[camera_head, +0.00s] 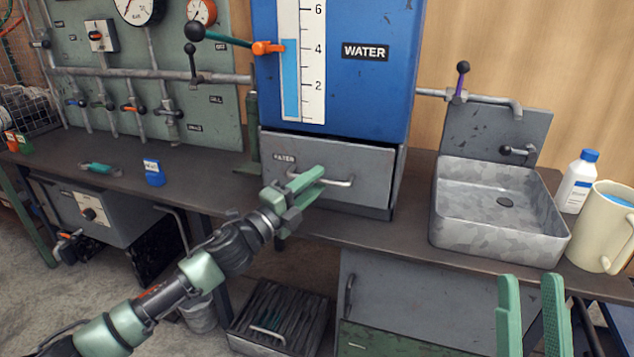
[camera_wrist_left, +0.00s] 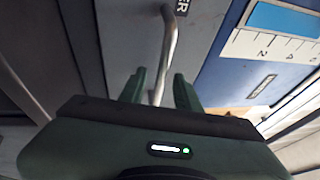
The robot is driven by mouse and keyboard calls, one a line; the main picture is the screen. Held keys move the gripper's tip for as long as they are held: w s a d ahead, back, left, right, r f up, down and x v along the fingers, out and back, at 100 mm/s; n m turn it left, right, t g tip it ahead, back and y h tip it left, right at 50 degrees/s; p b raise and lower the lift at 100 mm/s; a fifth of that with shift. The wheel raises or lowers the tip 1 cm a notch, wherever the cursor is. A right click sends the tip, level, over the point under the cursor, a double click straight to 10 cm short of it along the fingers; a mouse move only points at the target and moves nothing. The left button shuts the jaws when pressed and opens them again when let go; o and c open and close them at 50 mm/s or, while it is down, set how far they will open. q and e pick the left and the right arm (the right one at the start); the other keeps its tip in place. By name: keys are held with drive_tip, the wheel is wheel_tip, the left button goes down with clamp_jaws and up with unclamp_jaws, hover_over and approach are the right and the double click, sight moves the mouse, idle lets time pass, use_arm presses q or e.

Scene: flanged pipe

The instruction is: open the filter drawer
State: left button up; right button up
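The grey filter drawer (camera_head: 370,168) sits under the blue water tank, its label partly legible. Its front looks shut or nearly so; I cannot tell exactly. Its metal bar handle (camera_head: 345,183) shows to the right of my left gripper (camera_head: 314,182). In the left wrist view my left gripper (camera_wrist_left: 159,92) has its fingers apart, with the handle bar (camera_wrist_left: 169,50) running between them. A gap shows beside the bar, so it does not look clamped. My right gripper (camera_head: 531,300) is open and empty at the lower right, away from the drawer.
The blue tank (camera_head: 380,85) stands above the drawer. A metal sink (camera_head: 490,225) stands to the right, with a white bottle (camera_head: 577,185) and a cream mug (camera_head: 602,230) beyond it. A cabinet stands below the bench.

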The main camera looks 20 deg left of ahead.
use_arm(q)
drive_tip(key=shift+w+d, duration=0.2)
drive_tip(key=shift+w, duration=0.35)
clamp_jaws()
idle(1.1)
